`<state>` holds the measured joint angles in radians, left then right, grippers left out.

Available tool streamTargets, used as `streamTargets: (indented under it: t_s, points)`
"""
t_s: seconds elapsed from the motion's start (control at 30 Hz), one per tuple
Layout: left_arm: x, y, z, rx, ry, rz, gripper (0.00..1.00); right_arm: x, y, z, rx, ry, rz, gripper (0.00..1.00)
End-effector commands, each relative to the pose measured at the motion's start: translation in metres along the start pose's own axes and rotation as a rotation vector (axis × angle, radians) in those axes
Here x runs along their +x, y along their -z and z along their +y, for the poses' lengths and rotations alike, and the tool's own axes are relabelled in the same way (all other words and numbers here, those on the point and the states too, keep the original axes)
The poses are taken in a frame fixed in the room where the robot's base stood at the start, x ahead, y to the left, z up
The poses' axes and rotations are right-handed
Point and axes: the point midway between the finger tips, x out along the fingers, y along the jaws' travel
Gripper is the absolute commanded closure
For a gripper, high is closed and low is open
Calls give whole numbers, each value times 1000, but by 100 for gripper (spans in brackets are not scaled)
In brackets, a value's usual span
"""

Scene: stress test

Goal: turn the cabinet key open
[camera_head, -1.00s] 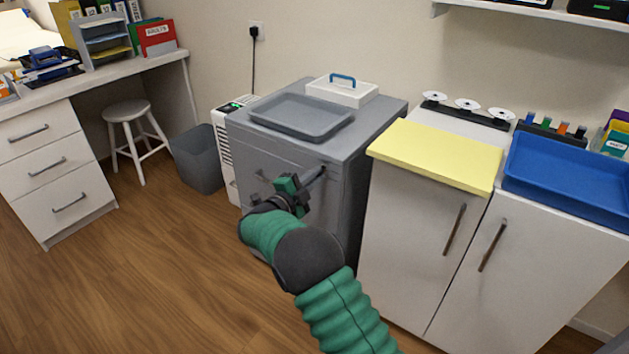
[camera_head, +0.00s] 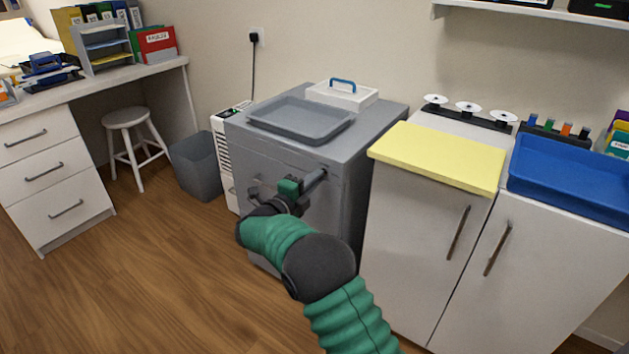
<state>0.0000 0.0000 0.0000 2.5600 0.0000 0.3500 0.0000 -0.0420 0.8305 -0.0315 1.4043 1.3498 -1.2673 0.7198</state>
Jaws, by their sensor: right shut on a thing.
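The grey cabinet (camera_head: 345,190) stands against the wall with its front facing me. My right gripper (camera_head: 306,184) is at the upper right part of the cabinet's front, shut on a small grey piece that juts out from the front near the top edge, which looks like the key (camera_head: 315,177). My gripper and wrist hide part of the key and the front behind them, so I cannot tell how far the key is turned. The cabinet's front looks closed. My left gripper is out of view.
A grey tray (camera_head: 300,133) and a white box with a blue handle (camera_head: 342,93) sit on the cabinet. A white cupboard (camera_head: 410,250) with a yellow board (camera_head: 437,155) and blue tray (camera_head: 570,190) stands right. A grey bin (camera_head: 196,170) stands left. Wooden floor in front is clear.

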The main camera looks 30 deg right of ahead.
Motion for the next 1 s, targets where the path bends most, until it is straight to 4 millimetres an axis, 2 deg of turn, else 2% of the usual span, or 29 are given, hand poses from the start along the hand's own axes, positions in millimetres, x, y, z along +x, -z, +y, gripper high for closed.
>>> streamTargets:
  t_s: [0.17, 0.2, 0.37, 0.67, 0.77, 0.83, 1.0]
  points:
    - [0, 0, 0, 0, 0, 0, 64, -1, 1, 5, -3, -9, 2, 100]
    - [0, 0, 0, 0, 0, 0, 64, -1, 1, 5, -3, -9, 2, 90]
    - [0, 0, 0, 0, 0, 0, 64, -1, 1, 4, -2, -7, 2, 71]
    - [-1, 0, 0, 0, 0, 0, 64, -2, 0, 1, -2, -4, 1, 71]
    - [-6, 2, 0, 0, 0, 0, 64, -12, 0, -1, -2, -4, 0, 71]
    - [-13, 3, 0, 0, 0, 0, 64, -26, -1, -2, -3, -5, -2, 71]
    - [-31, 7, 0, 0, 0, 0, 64, -75, -1, -3, -5, -6, -4, 71]
